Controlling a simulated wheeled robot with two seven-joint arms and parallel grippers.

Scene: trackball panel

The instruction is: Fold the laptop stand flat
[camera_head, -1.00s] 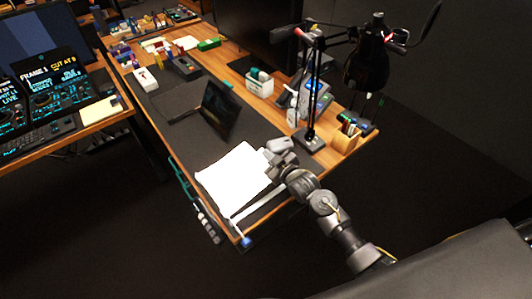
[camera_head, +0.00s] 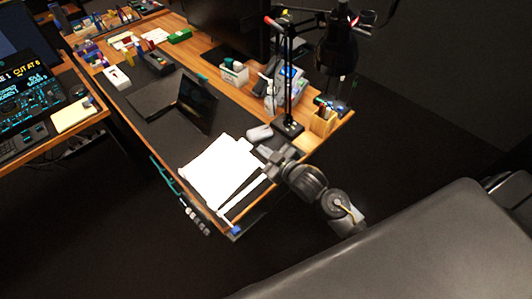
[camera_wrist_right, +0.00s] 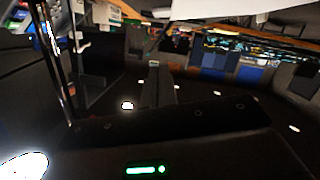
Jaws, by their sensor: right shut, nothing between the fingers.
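A white flat panel (camera_head: 212,176) lies at the near end of the desk, with a slim pale bar (camera_head: 245,196) slanting along its right side. They look like the laptop stand, but I cannot tell for sure. My right gripper (camera_head: 266,154) is shut and empty, just right of the panel's far right corner. Whether it touches anything is unclear. In the right wrist view the scene is dark and blurred, and the stand is not clearly made out. My left gripper is not in view.
A dark laptop-like object (camera_head: 197,103) stands open further back. A white mouse-like object (camera_head: 260,133) sits close beyond the gripper. A black lamp (camera_head: 290,126) and a pen box (camera_head: 323,123) stand at the right edge. A grey mat (camera_head: 140,120) covers the middle.

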